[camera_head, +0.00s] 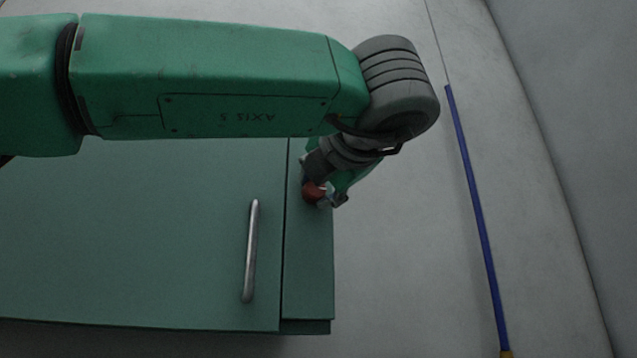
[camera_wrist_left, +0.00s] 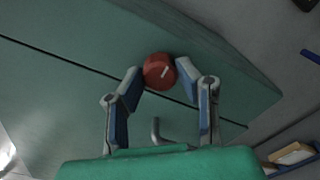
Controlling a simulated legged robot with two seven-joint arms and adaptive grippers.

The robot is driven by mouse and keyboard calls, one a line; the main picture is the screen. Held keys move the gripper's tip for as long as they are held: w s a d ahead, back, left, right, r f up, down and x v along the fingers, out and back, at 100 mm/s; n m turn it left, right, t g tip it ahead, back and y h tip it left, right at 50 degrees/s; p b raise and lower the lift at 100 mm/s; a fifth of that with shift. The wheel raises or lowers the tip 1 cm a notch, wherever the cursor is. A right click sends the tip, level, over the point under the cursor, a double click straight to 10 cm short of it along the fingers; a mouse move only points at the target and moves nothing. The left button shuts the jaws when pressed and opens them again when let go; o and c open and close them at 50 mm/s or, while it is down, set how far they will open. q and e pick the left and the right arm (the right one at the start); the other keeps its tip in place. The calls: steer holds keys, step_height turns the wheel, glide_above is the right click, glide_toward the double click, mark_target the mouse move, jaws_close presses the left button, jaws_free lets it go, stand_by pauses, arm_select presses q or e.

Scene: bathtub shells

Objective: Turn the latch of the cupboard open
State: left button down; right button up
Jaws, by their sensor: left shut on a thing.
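The green cupboard (camera_head: 130,240) fills the lower left of the head view and also shows in the left wrist view (camera_wrist_left: 60,70). Its latch is a round red knob (camera_head: 312,193) on the narrow panel right of the door seam. The arm partly hides the latch's surroundings in the head view. My right gripper is not in view.
A metal bar handle (camera_head: 251,250) stands out from the cupboard door, left of the seam. A thin blue strip (camera_head: 475,205) runs along the pale surface at the right. A blue-edged shelf with boxes (camera_wrist_left: 291,155) shows at the lower right of the wrist view.

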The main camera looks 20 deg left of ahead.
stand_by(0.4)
arm_select(q)
steer(key=c, duration=1.2)
jaws_free()
steer(key=shift+w, duration=0.15)
steer(key=shift+w+f, duration=0.1)
steer(key=shift+w, duration=0.1)
steer(key=v, duration=1.2)
steer(key=shift+w+d, duration=0.15)
steer(key=shift+f, duration=0.1)
